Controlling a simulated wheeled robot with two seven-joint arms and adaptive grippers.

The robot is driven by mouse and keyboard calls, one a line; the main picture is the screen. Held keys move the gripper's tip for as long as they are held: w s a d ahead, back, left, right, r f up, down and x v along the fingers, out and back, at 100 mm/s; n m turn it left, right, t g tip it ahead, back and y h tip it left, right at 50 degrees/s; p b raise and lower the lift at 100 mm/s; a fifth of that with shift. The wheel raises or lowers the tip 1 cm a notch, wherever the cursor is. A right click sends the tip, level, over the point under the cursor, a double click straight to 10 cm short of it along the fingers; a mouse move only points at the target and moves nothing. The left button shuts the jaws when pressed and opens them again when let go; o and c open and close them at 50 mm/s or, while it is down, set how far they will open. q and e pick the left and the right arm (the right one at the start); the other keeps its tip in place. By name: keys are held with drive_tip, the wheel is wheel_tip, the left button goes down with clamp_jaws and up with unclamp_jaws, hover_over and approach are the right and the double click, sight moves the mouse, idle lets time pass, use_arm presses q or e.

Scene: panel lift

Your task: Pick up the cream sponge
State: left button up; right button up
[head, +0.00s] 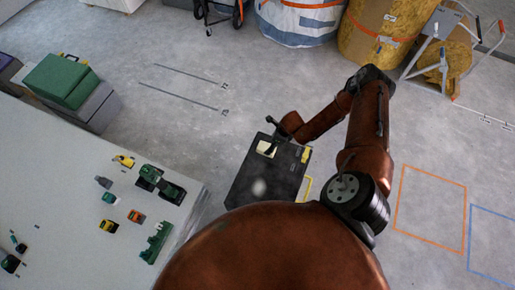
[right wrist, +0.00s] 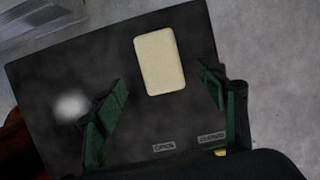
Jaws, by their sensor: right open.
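The cream sponge (head: 266,148) is a pale rounded rectangle lying flat on top of a dark box (head: 258,185) that stands on the floor. In the right wrist view the sponge (right wrist: 159,62) lies near the far edge of the box top (right wrist: 75,70). My right gripper (head: 273,128) is over the far part of the box, by the sponge. In the right wrist view its green fingers (right wrist: 160,79) are spread apart, with the sponge between and slightly beyond their tips, not gripped. My left gripper is not in view.
A pale table (head: 60,195) with several small tools stands at the left. Grey cases with a green box (head: 62,80) are behind it. A white-blue bag (head: 298,22) and yellow rolls (head: 380,35) stand at the back. Floor with orange (head: 430,208) and blue outlines is clear at the right.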

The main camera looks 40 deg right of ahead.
sight(267, 147)
drive_tip(key=b+x, duration=0.1)
drive_tip(key=x, duration=0.2)
drive_tip(key=b+x, duration=0.2)
drive_tip(key=x, duration=0.1)
drive_tip(key=shift+w+a+f, duration=0.1)
drive_tip(key=shift+f, duration=0.2)
drive_tip(key=shift+w+f, duration=0.2)
drive_tip(key=shift+f, duration=0.1)
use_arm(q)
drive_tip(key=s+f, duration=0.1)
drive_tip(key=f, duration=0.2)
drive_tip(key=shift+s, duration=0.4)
use_arm(e)
drive_tip(key=shift+r, duration=0.1)
drive_tip(key=shift+f, duration=0.25)
drive_tip(key=shift+c, duration=0.6)
drive_tip(key=c, duration=1)
